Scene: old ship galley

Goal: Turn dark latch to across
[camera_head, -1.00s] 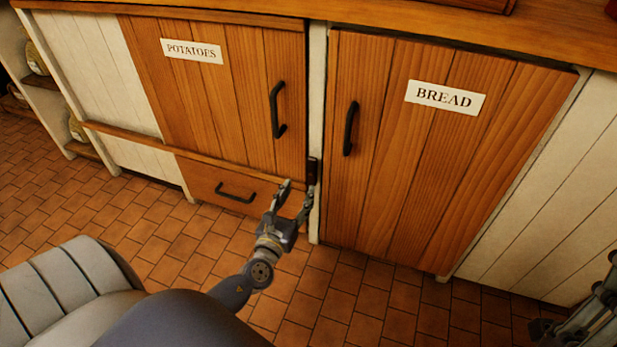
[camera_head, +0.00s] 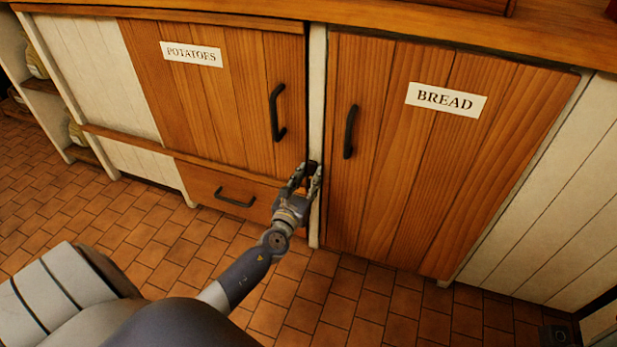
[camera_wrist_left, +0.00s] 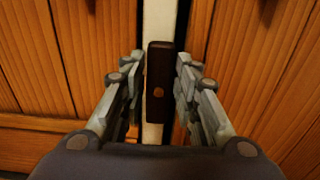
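The dark latch (camera_wrist_left: 158,88) is a small dark brown bar with a round pin. It stands upright on the white post (camera_head: 317,100) between the two doors. In the left wrist view it lies between the fingers of my left gripper (camera_wrist_left: 160,90), with a gap visible on each side. My left gripper is open around it. In the head view my left gripper (camera_head: 308,172) is at the latch and hides most of it. My right gripper does not show.
The potatoes door (camera_head: 215,95) is left of the post and the bread door (camera_head: 425,165) right of it; both are shut. Their dark handles (camera_head: 277,113) (camera_head: 350,132) stick out near the latch. A drawer (camera_head: 225,192) sits below the potatoes door.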

